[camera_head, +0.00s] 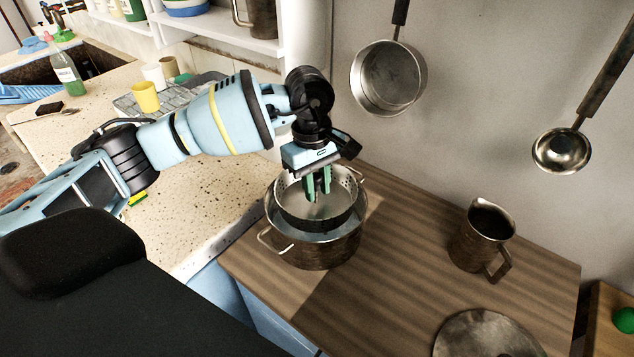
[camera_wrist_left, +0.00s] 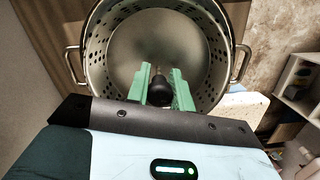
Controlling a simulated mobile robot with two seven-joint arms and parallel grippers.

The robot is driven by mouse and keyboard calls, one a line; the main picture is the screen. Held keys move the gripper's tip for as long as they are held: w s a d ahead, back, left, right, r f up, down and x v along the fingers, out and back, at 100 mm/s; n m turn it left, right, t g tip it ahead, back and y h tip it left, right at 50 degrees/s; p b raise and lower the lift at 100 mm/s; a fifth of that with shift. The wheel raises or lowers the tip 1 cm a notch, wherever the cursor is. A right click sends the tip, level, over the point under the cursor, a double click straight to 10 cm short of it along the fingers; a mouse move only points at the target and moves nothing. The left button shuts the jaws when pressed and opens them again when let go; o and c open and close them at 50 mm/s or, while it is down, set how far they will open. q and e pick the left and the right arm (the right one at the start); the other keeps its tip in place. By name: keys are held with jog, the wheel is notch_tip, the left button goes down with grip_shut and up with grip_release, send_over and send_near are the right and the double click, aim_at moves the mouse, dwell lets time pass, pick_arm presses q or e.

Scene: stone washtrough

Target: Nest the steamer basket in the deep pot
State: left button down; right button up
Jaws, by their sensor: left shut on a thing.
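The steamer basket (camera_head: 290,190), a metal bowl with a perforated wall, is at the mouth of the deep pot (camera_head: 315,252). Its rim stands above the pot's rim, and its lower part overlaps the opening. I cannot tell whether it touches the pot. The pot is steel with loop handles, upright on the wooden top. My left gripper (camera_head: 318,192) points down into the basket. In the left wrist view its green fingers (camera_wrist_left: 160,92) are shut on a black knob (camera_wrist_left: 160,93) at the basket's middle. The basket's holed wall (camera_wrist_left: 97,50) surrounds them. My right gripper is out of view.
A metal jug (camera_head: 478,237) and a round lid-like disc (camera_head: 485,338) are on the wooden top (camera_head: 400,265). A pan (camera_head: 388,78) and a ladle (camera_head: 562,150) hang on the wall. A yellow cup (camera_head: 146,97) stands on the stone counter at left.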

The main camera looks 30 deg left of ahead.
aim_at(317, 202)
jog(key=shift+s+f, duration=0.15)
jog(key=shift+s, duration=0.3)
pick_arm(q)
jog(key=shift+f, duration=0.15)
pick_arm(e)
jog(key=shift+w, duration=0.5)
pick_arm(q)
jog(key=shift+f, duration=0.4)
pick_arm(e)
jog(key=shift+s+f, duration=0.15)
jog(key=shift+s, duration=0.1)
pick_arm(q)
jog(key=shift+f+b, duration=0.5)
jog(key=shift+f, duration=0.25)
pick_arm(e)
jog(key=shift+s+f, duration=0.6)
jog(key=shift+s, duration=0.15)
pick_arm(q)
jog(key=shift+f, duration=0.2)
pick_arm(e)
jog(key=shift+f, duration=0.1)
pick_arm(q)
jog(key=shift+f+b, duration=0.35)
jog(key=shift+f, duration=0.1)
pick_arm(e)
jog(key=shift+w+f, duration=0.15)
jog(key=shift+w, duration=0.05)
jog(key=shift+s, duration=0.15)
